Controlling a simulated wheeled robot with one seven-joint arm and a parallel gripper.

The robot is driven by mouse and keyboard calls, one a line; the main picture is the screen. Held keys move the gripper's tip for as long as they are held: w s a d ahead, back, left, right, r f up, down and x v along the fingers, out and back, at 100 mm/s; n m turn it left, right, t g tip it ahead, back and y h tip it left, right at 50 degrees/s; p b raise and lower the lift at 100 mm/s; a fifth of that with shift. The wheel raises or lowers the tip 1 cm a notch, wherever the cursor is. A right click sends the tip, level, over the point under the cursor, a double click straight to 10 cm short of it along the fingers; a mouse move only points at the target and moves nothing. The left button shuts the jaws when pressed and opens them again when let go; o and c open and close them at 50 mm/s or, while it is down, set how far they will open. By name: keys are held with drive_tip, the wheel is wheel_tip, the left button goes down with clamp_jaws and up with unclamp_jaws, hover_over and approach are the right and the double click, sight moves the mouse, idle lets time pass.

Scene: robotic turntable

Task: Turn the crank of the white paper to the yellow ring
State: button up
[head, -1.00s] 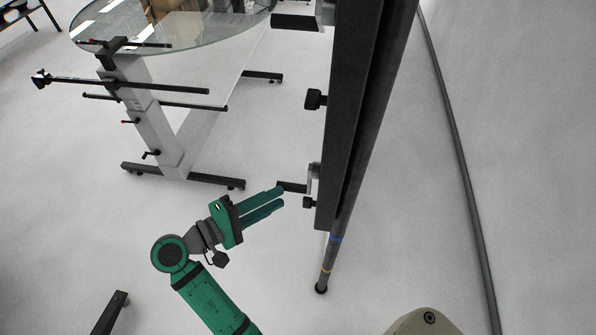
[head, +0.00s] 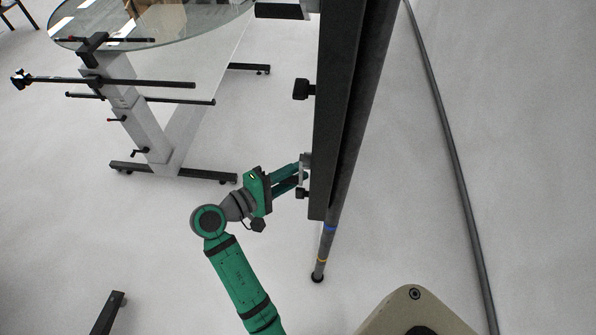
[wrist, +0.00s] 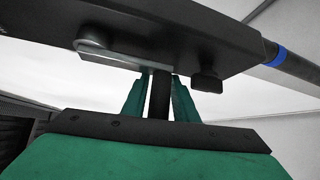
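The crank has a flat metal arm (head: 304,168) low on the dark upright beam (head: 345,110); its black handle (wrist: 160,95) shows in the wrist view. My gripper (head: 297,173) is at the crank, with its two teal fingers on either side of the handle. Narrow gaps seem to show beside the handle, so the fingers look open around it. A pole below the beam carries a blue ring (head: 330,228) and, lower, a yellow ring (head: 322,260). The blue ring also shows in the wrist view (wrist: 278,57). I cannot make out the white paper clearly.
A black knob (head: 301,89) sticks out higher on the beam, and a smaller one (head: 301,193) sits just below the crank. A glass-topped table (head: 150,25) on a grey stand with black rods is at the upper left. The floor between is clear.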

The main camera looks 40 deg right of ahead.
drive_tip(key=shift+w, duration=0.1)
drive_tip(key=shift+c, duration=0.2)
clamp_jaws()
drive_tip(key=shift+w, duration=0.15)
drive_tip(key=shift+a, duration=0.1)
drive_tip(key=shift+w, duration=0.1)
drive_tip(key=shift+d, duration=0.25)
drive_tip(key=shift+h, duration=0.3)
